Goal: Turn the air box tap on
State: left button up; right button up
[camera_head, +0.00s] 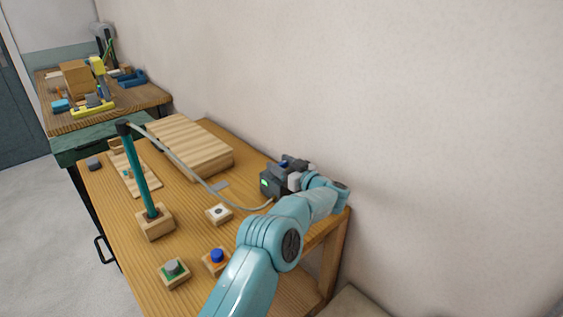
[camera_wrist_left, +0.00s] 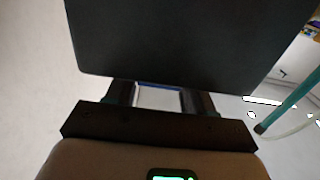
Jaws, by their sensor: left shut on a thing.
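The dark grey air box (camera_head: 270,186) stands near the back right edge of the wooden table, close to the wall. A small green light shows on its front. My left arm reaches in from below, and my left gripper (camera_head: 291,168) is at the box's upper part, partly merging with its dark shape. A bit of blue at the fingers appears to be the tap (camera_head: 284,164). In the left wrist view the two fingers (camera_wrist_left: 160,90) are set apart, with a thin blue edge between their ends. The tap's turn angle is hidden. My right gripper is out of view.
A pale hose (camera_head: 190,172) runs from a teal post (camera_head: 143,175) to the box. A striped wooden board (camera_head: 190,145) lies behind; the wall is close on the right.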

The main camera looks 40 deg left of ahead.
pick_arm(q)
jog(key=shift+a+r, duration=0.1)
jog(key=shift+r, duration=0.1)
dwell(0.3)
jog(key=o, duration=1)
jog(key=shift+f, duration=0.1)
jog(key=d, duration=0.5)
jog(key=d+b, duration=0.1)
jog(key=d, duration=0.4)
jog(key=s+d, duration=0.1)
jog(key=d, duration=0.5)
jog(key=shift+s+d+b, duration=0.1)
jog(key=shift+b, duration=0.25)
jog(key=shift+d, duration=0.15)
